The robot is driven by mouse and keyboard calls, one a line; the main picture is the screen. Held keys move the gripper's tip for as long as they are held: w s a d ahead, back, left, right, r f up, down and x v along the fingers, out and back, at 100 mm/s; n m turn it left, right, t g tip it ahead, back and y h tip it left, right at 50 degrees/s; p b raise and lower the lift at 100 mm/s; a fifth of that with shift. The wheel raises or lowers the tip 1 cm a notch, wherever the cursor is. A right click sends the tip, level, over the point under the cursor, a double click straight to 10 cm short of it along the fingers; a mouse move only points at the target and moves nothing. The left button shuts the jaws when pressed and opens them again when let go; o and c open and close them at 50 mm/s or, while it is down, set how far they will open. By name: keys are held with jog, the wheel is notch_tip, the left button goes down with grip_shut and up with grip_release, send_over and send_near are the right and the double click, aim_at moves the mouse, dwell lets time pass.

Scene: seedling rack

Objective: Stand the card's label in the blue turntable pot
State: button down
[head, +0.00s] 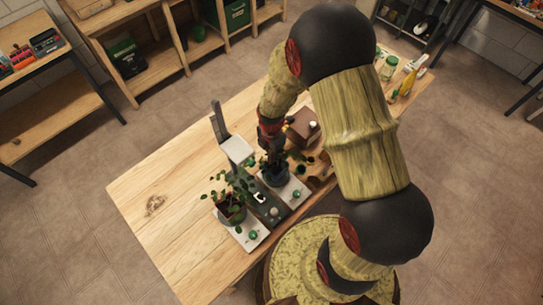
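A dark blue-grey pot (273,178) with a leafy plant stands on a white plate (291,194) near the middle of the table. My gripper (272,157) points down at this pot's foliage; leaves and my wrist hide its fingertips, so I cannot tell whether it is open, shut or holding something. A white square panel (237,150) lies behind the pots, beside a grey upright piece (218,120). I cannot make out the card or its label.
A dark box (266,206) sits between the two white plates. A brown box (303,124) stands behind my gripper to the right. A jar (388,67) and a yellow bottle (408,82) stand at the table's far right end. The table's left part (150,180) is clear.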

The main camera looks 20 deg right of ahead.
jog(key=c, duration=2.6)
grip_release()
jog(key=shift+s+f, duration=0.1)
jog(key=shift+s, duration=0.05)
jog(key=o, duration=0.6)
jog(key=shift+s+f, duration=0.1)
jog(key=shift+o, duration=0.2)
notch_tip(320, 180, up, 12)
jog(key=shift+w+r, duration=0.2)
jog(key=shift+w, duration=0.05)
